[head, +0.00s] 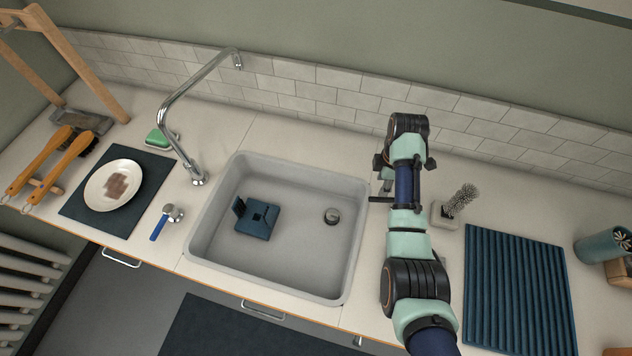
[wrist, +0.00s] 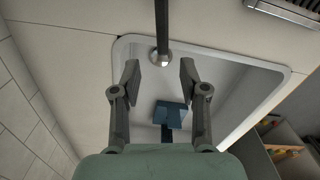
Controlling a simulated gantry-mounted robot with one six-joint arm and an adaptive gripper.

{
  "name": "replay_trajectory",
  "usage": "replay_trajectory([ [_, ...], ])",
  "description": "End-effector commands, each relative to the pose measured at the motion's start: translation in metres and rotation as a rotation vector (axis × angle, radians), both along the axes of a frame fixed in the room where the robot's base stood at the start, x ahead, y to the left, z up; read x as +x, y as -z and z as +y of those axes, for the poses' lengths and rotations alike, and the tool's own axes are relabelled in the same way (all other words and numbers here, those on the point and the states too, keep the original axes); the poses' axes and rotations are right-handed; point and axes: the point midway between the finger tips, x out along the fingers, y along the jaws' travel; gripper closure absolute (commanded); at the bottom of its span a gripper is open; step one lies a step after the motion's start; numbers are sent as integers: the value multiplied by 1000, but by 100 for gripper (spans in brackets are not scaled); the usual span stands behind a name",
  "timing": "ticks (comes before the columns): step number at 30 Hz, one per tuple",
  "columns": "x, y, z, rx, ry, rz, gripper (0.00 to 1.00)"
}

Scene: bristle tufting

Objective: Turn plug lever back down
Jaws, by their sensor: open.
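The plug lever (head: 380,199) is a small dark bar just right of the sink's right rim. It points sideways, partly hidden by my arm. In the wrist view a dark bar (wrist: 161,25), which looks like the lever, comes in from the top edge, centred between the fingers. A round metal piece, apparently the drain (wrist: 160,57), shows at its lower end; in the head view the drain (head: 332,216) is on the right of the sink floor. My gripper (wrist: 160,72) is open, with one finger either side of the bar's line and nothing held. Contact cannot be told.
The grey sink (head: 285,268) holds a dark blue block-like fixture (head: 257,220). The chrome faucet (head: 170,125) stands left. A brush in a holder (head: 445,214) and a ribbed blue mat (head: 515,290) are right of my arm. The tiled wall (head: 350,98) runs behind.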

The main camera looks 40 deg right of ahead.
Motion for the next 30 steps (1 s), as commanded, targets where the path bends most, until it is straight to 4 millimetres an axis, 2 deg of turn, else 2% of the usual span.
replay_trajectory([
  [5, -2, 7, -1, 4, -4, 4, 56],
  [13, -2, 57, 1, 5, -4, 5, 56],
  [18, -1, 77, 1, 4, -4, 3, 56],
  [27, -1, 80, 0, 2, -4, 2, 56],
  [30, -1, 80, 0, 2, -4, 2, 71],
])
